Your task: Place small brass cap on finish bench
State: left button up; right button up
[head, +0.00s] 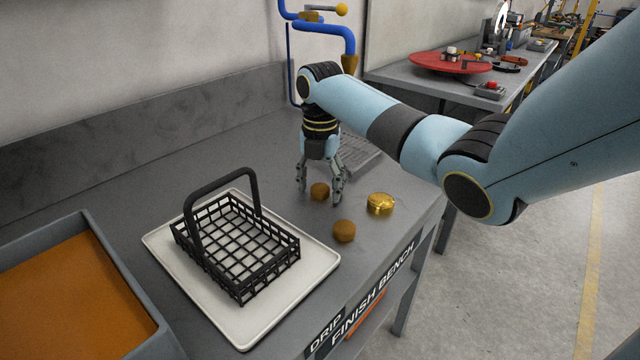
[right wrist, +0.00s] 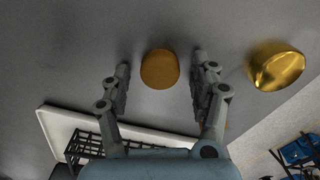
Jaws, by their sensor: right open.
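A small brown-gold round cap (head: 320,190) rests on the grey finish bench (head: 393,262). My right gripper (head: 321,196) points down over it, open, with a finger on each side. In the right wrist view the cap (right wrist: 160,69) lies between the fingertips, with a gap on both sides. A second brown round cap (head: 344,231) lies nearer the front edge; in the right wrist view it is mostly hidden by a finger. A larger shiny gold cap (head: 380,204) lies to the right, also in the right wrist view (right wrist: 277,66). My left gripper is out of view.
A black wire basket with a raised handle (head: 222,189) stands on a white tray (head: 322,262) at left. A grey tank of orange liquid (head: 70,290) is at far left. A grey grate (head: 362,157) and blue pipe (head: 325,27) are behind my gripper. Open bench lies behind the basket.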

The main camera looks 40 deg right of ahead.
aim_at(320, 187)
notch_tip(320, 187, up, 12)
jog(key=shift+r, duration=0.15)
dwell(0.7)
